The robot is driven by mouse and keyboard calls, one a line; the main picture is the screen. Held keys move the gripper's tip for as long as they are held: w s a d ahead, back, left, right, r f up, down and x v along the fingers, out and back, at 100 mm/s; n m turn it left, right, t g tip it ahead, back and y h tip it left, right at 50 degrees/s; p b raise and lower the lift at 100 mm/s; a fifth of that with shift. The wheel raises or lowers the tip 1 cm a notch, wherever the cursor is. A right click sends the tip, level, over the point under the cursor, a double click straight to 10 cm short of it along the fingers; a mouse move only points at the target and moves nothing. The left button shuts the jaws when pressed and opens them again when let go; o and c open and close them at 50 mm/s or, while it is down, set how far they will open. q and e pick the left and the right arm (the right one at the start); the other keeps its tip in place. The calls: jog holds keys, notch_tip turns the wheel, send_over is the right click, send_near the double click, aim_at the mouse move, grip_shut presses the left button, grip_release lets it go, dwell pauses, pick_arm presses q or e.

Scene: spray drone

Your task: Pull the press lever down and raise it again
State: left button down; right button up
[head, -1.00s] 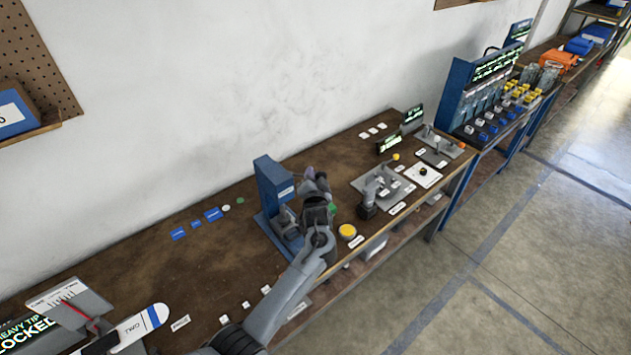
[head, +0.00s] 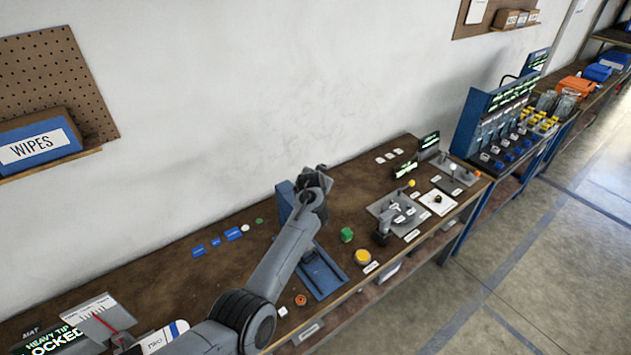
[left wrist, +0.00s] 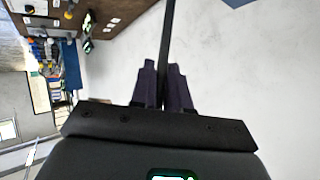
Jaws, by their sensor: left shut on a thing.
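The blue press (head: 323,275) stands on the bench, its upright column partly hidden behind my left arm. My left gripper (head: 316,182) is raised beside the top of the column. In the left wrist view my left gripper (left wrist: 163,85) has its two dark fingers shut on a thin dark bar, the press lever (left wrist: 168,30), which runs up out of the frame between them. In the head view the lever is hidden by my gripper and wrist. My right gripper is not in view.
The wall rises behind the bench.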

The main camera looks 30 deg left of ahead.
pick_arm(q)
jog(key=shift+a, duration=0.2)
jog(key=c, duration=1.4)
grip_release()
jog(key=shift+o, duration=1)
jog(key=v, duration=1)
jog(key=shift+s+r, duration=0.25)
jog(key=shift+r, duration=0.1)
